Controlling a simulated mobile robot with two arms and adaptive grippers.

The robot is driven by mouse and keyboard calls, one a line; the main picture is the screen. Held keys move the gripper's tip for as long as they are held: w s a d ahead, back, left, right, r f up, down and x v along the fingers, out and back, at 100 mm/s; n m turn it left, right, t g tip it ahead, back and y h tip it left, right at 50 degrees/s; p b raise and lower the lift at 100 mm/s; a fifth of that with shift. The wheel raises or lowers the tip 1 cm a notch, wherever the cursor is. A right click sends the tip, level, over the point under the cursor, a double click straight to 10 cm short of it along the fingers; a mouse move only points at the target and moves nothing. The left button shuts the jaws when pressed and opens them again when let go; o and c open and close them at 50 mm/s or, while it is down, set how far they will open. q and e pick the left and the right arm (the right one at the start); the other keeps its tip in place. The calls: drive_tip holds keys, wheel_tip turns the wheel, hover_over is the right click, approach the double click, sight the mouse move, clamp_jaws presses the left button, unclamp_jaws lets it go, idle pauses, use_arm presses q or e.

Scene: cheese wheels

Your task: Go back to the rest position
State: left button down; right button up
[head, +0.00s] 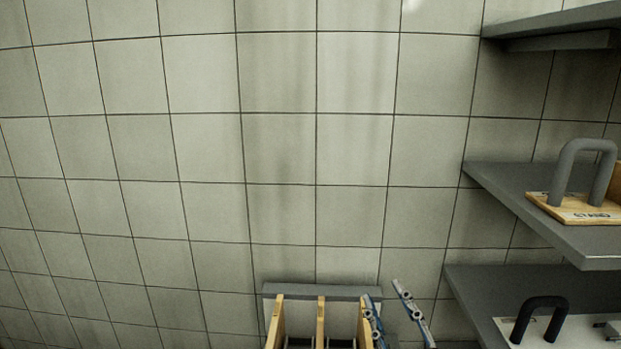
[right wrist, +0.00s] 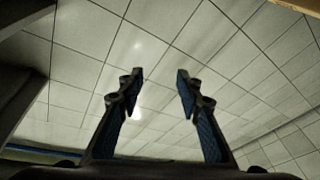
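My right gripper (head: 386,294) shows at the bottom of the head view, right of the centre, in front of the tiled wall. Its two blue-padded fingers are apart and point up. In the right wrist view the same gripper (right wrist: 158,78) is open, with nothing between its fingers and only tiles behind them. My left gripper is in neither view. No cheese wheel shows.
Grey shelves (head: 515,183) stand at the right. One holds a wooden stand (head: 575,207) with a grey arched handle; a lower one has a dark arched handle (head: 540,316). A wooden rack (head: 320,318) with upright dividers is beside the right gripper. The wall's left side is bare.

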drive_tip(key=s+d+f+m+g+h, duration=0.25)
drive_tip(key=s+d+f+g, duration=0.35)
drive_tip(key=f, duration=0.7)
drive_tip(key=s+d+f+m+g+h, duration=0.2)
drive_tip(key=s+f+m+g, duration=0.25)
drive_tip(key=s+f, duration=0.55)
drive_tip(key=s+a+f+g, duration=0.1)
drive_tip(key=s+f+g, duration=0.6)
drive_tip(key=s, duration=0.5)
wheel_tip(320, 180, down, 26)
drive_tip(key=n, duration=0.1)
drive_tip(key=s+d+f+g, duration=0.1)
drive_tip(key=s+d+f, duration=0.2)
drive_tip(key=s+f, duration=1.5)
drive_tip(key=shift+s+y, duration=0.25)
drive_tip(key=shift+y, duration=0.1)
